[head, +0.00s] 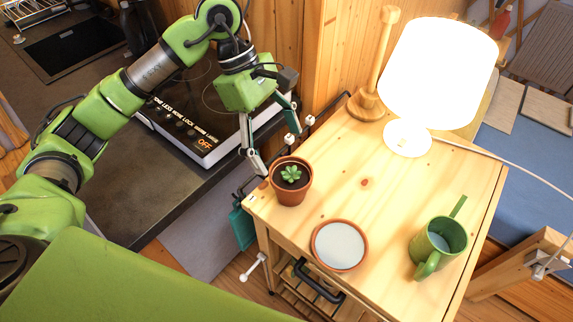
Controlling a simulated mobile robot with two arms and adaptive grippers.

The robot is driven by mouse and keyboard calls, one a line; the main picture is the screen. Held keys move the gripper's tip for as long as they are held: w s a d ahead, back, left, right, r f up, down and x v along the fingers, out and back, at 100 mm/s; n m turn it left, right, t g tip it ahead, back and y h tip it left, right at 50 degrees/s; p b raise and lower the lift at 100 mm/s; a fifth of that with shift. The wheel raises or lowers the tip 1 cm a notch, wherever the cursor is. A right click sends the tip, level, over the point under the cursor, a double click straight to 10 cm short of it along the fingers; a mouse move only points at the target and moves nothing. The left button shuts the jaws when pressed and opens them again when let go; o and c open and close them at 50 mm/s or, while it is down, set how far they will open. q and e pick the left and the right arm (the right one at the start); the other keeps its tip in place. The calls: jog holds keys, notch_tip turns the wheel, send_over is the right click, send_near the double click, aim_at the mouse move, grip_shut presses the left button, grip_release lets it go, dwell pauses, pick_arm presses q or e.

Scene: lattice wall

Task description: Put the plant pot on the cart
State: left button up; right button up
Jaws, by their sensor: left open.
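The plant pot (292,192) is a small terracotta pot with dark soil and a green succulent. It stands upright at the left corner of the light wooden cart (378,200), on its top. My left gripper (275,149) comes down from above, just up and left of the pot. Its two fingers are spread apart with nothing between them, and they appear clear of the pot. My right gripper is not in view.
The cart's middle is clear.

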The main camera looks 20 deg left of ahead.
pick_arm(q)
jog(key=shift+v, duration=1.6)
